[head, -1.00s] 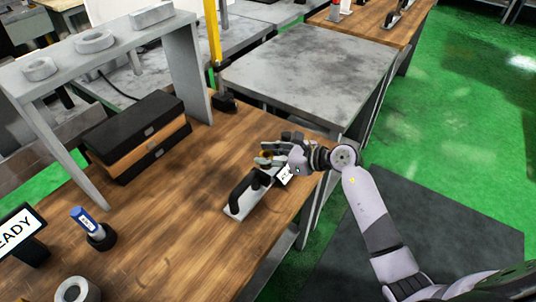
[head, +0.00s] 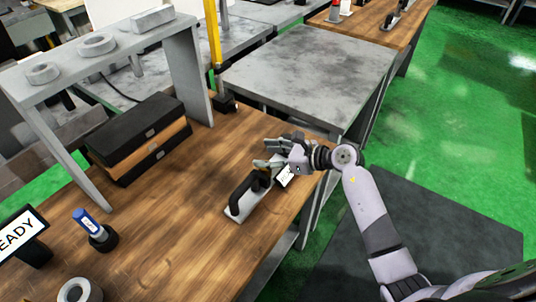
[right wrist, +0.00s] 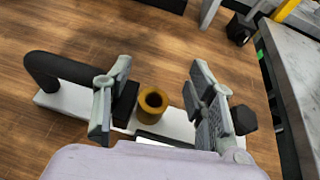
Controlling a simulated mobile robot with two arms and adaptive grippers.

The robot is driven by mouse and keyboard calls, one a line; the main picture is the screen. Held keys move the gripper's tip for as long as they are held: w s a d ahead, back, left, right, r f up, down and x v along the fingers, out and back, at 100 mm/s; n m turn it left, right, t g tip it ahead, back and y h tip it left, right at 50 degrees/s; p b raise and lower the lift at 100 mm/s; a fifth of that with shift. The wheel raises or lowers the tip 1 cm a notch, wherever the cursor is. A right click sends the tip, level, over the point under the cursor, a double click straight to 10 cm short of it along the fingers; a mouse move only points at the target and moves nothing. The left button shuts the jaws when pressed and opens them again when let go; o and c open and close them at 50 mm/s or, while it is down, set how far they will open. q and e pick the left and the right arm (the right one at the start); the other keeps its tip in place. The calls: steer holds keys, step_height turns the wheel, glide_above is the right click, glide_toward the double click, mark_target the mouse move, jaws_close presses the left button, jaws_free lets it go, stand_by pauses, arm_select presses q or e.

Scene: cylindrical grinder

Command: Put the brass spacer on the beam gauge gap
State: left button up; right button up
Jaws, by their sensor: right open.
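The brass spacer (right wrist: 153,106) is a short hollow ring standing upright at the middle of the beam gauge in the right wrist view. It overlaps the gauge's pale bar; its exact seating is hidden. The beam gauge (head: 236,212) has a pale base and a black arched handle (right wrist: 66,68). It lies near the bench's right edge. My right gripper (head: 269,160) is open above the gauge. In the right wrist view its fingers stand on both sides of the spacer, apart from it. The head view hides the spacer. My left gripper is not in view.
A grey shelf (head: 190,65) carries several metal rings and a block. Black and orange-brown cases (head: 140,140) lie under it. A blue-topped tool (head: 86,222) stands in a black holder at left. A grey table (head: 310,75) adjoins behind. The bench's middle is bare wood.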

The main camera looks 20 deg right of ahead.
steer(key=b+v, duration=0.2)
steer(key=v, duration=1)
steer(key=shift+w+f, duration=0.1)
